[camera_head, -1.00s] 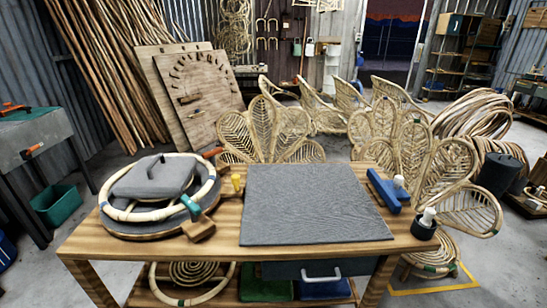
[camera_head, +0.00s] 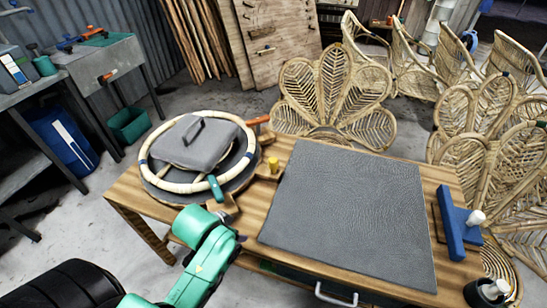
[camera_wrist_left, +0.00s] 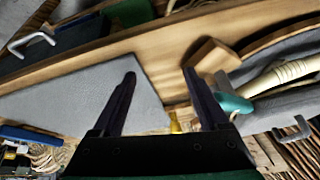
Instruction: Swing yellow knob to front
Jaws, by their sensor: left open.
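The small yellow knob (camera_head: 273,163) stands on a wooden piece at the table's back, between the round rattan jig (camera_head: 148,176) and the grey mat (camera_head: 350,210). My left arm comes in from the lower left, in front of the jig. In the left wrist view, my left gripper (camera_wrist_left: 158,75) is open, with nothing seen between its fingers. The yellow knob also shows there (camera_wrist_left: 174,122), partly hidden beside the right finger. In the head view the fingers cannot be made out. My right gripper is not in view.
A teal-handled clamp (camera_head: 215,188) sits at the jig's front edge, close to my left arm. A grey pad with a handle (camera_head: 197,140) lies inside the rattan ring. A blue fixture (camera_head: 458,222) stands right of the mat. The mat itself is clear.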

